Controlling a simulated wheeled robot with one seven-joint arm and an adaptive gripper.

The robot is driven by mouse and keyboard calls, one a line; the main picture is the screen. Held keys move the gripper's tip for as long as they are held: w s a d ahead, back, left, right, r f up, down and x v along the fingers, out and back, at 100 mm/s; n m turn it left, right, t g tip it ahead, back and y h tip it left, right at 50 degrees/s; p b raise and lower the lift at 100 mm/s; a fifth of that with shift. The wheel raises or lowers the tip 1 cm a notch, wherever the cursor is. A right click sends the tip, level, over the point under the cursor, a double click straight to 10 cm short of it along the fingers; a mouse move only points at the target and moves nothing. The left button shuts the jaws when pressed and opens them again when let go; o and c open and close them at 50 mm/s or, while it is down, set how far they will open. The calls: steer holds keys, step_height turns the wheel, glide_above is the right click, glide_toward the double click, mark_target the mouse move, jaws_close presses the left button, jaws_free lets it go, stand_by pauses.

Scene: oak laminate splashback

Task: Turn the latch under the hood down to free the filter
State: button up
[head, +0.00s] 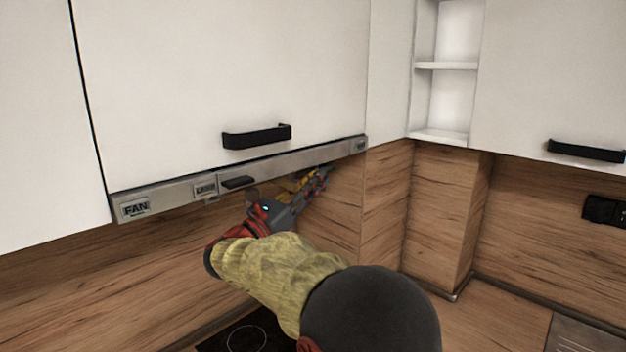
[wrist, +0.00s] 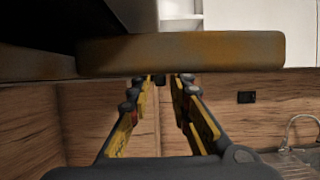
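The hood's metal front strip (head: 240,176) runs along the bottom of the white cabinet. My gripper (head: 318,180) is just under it, pointing away toward the right end. In the wrist view my gripper (wrist: 167,80) shows two yellow-and-dark fingers with a gap between their tips and nothing clear in it. A worn brown bar (wrist: 180,55) crosses just above the fingers, close to the camera; I cannot tell whether it is the latch or part of the hood. No latch or filter is clearly recognisable in the head view, where my arm and the strip hide much of the underside.
A dark hood underside (wrist: 45,25) fills the wrist view's upper left. The strip has a FAN label (head: 135,208) and a small dark tab (head: 237,182). The wood splashback (head: 110,270) stands behind. A dark hob (head: 245,335) lies below. Open space lies beneath the hood.

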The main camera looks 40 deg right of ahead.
steer(key=shift+c, duration=1.4)
jaws_close()
steer(key=shift+d+f+b, duration=0.1)
steer(key=shift+f+b, duration=0.1)
steer(key=shift+b, duration=0.55)
